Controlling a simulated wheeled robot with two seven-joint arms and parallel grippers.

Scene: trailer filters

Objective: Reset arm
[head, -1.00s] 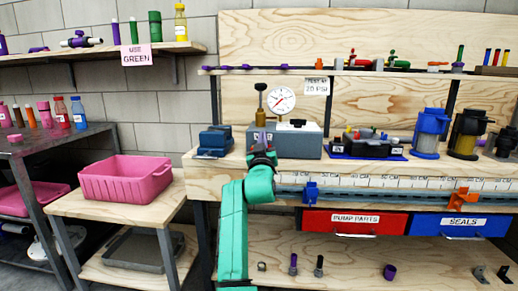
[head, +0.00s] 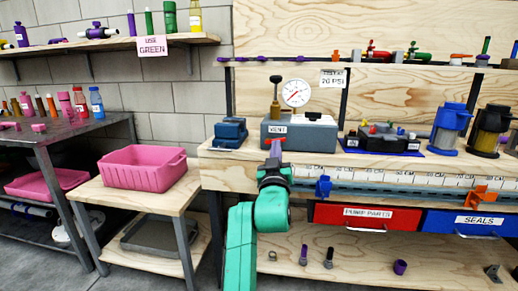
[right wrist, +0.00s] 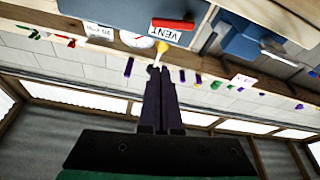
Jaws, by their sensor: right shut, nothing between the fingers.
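My right arm is green with a black wrist, and it reaches up from the lower middle of the head view. Its right gripper (head: 275,149) is shut and empty, in front of the workbench edge, just below the VENT label of the grey test box (head: 312,133). In the right wrist view, the dark fingers of the gripper (right wrist: 157,72) lie together and point toward the VENT label (right wrist: 165,33). I cannot tell whether the fingertips touch the box. My left gripper is not in view.
A round gauge (head: 295,93) stands on the box, with a blue vise (head: 230,133) to its left. A pink bin (head: 145,172) sits on a low wooden table. Red (head: 363,216) and blue (head: 468,225) drawers hang below the bench. Small parts lie on the lower shelf.

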